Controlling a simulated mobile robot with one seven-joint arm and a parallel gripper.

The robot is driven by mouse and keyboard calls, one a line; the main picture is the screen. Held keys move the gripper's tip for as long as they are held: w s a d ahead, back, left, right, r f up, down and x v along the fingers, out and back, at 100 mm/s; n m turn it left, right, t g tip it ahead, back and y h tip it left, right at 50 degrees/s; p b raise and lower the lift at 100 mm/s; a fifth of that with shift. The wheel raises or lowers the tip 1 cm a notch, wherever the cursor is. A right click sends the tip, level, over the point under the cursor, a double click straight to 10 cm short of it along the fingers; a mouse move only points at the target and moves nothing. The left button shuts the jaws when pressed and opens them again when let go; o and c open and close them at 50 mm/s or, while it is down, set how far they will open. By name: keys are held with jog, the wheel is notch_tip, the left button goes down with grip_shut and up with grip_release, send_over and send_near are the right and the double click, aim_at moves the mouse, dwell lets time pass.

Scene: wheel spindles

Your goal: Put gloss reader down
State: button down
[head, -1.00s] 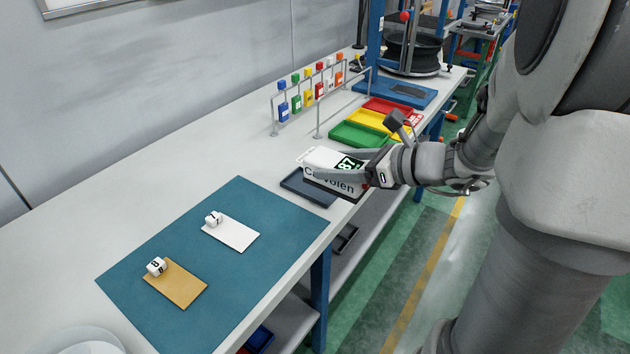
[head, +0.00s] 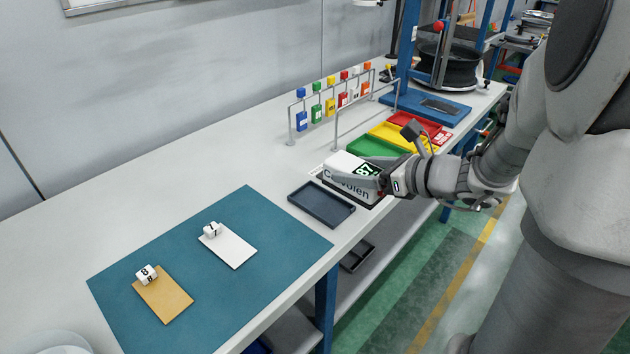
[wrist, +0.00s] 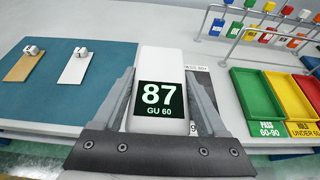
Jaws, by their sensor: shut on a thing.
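The gloss reader (head: 340,164) is a white box with dark lettering on its side. Its dark screen reads 87 GU 60 in the wrist view (wrist: 160,66). My gripper (head: 352,181) is shut on it, with one finger along each side (wrist: 160,80). The reader is at the table's front edge, over a flat pale-bordered plate (wrist: 202,88), right of the empty dark blue tray (head: 321,204). Whether its underside touches the plate cannot be told.
Green (head: 378,147), yellow and red trays lie just beyond the reader. A rack (head: 345,97) with several coloured tags stands behind. A teal mat (head: 270,222) at left holds a white card and a tan card, each with a numbered cube. Bare table lies behind the mat.

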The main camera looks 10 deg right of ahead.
aim_at(366, 194)
jog(key=b+x, duration=0.1)
jog(key=x, duration=0.4)
jog(key=f+x, duration=0.1)
jog(key=x, duration=0.4)
jog(key=shift+s+d+f+b, duration=0.15)
jog(key=shift+d+b, duration=0.05)
jog(key=shift+b, duration=0.2)
jog(key=shift+f+b, duration=0.6)
jog(key=shift+f, duration=1.35)
jog(key=shift+f, duration=0.1)
grip_release()
jog(key=shift+r, duration=0.25)
jog(key=p+v, duration=0.1)
jog(key=v, duration=0.5)
jog(key=p+v, duration=0.1)
jog(key=v, duration=0.5)
jog(key=shift+s+f, duration=0.1)
jog(key=shift+f, duration=0.15)
